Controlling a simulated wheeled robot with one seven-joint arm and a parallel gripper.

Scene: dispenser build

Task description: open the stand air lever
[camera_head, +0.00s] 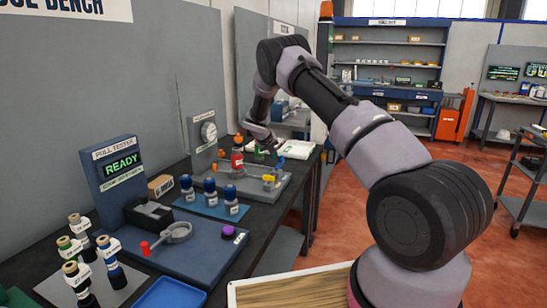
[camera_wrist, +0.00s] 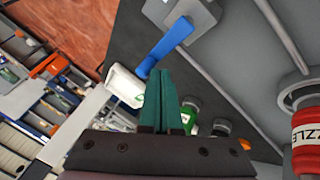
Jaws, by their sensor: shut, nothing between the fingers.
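A blue lever (camera_wrist: 166,45) shows in the wrist view, fixed at its upper end to a grey square mount (camera_wrist: 196,14) and slanting down to the left. I take it to be the stand air lever. A small blue part on the far bench stand (camera_head: 281,161) in the head view looks like the same lever. My gripper (camera_wrist: 159,74) is shut and empty, its teal fingers just below the lever's lower end. Whether they touch it I cannot tell. In the head view my gripper (camera_head: 272,147) is small and partly hidden, over the far end of the bench.
A red bottle (camera_wrist: 308,115) stands right of my fingers in the wrist view, and a green bottle (camera_wrist: 190,112) is close beside them. A white object (camera_wrist: 125,86) is on the left. The pull tester (camera_head: 118,165) and several bottles stand on the nearer bench.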

